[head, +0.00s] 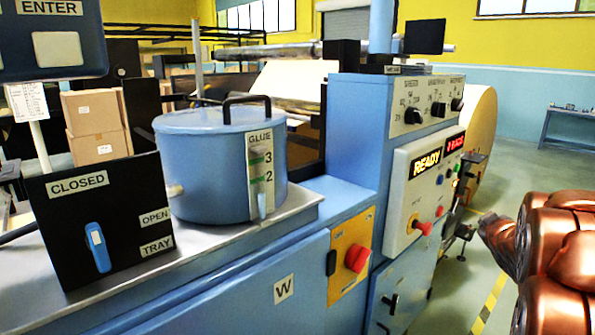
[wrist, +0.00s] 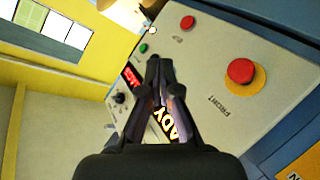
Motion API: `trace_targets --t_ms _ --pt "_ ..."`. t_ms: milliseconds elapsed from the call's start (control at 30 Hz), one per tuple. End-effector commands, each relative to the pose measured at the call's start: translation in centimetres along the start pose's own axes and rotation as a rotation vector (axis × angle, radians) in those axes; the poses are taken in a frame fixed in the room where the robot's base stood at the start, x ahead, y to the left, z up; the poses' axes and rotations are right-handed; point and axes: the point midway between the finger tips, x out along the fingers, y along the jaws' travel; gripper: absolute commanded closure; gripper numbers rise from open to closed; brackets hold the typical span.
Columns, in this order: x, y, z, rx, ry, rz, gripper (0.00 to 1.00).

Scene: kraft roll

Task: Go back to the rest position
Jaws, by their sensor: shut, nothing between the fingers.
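My arm shows as copper-coloured links at the right edge of the head view. My gripper (wrist: 158,75) is in the wrist view, with its dark fingers together and nothing between them. In that view it is in front of the control panel (wrist: 205,75), partly covering the lit READY display (wrist: 168,122). I cannot tell from this view how far it is from the panel. In the head view the same panel (head: 405,205) stands on the blue machine, with READY (head: 426,162) lit in yellow and a red display beside it.
A blue glue pot (head: 212,165) stands on the machine's left top, behind a black CLOSED/OPEN tray plate (head: 135,215). A red knob (head: 357,258) sticks out of a yellow plate on the front. A large kraft roll (head: 480,120) stands behind.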

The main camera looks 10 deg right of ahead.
Motion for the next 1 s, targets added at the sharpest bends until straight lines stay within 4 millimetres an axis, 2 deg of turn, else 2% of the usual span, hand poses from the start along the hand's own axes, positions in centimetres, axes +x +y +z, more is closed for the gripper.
trace_targets --t_ms 33,267,467,667,800,900,1000 --pt "-1.0 -1.2 -0.5 0.019 -0.040 -0.016 1.00" --pt "-6.6 -7.3 0.9 0.120 -0.283 -0.112 1.00" --pt "-13.5 -13.5 2.5 0.188 -0.496 -0.232 1.00" --pt "-22.3 -20.0 4.7 0.220 -0.718 -0.388 1.00" --pt "-29.5 -23.9 6.1 0.214 -0.871 -0.509 1.00" --pt "-34.7 -26.1 7.3 0.193 -0.981 -0.596 1.00" --pt "-39.1 -27.4 8.3 0.165 -1.068 -0.666 1.00"
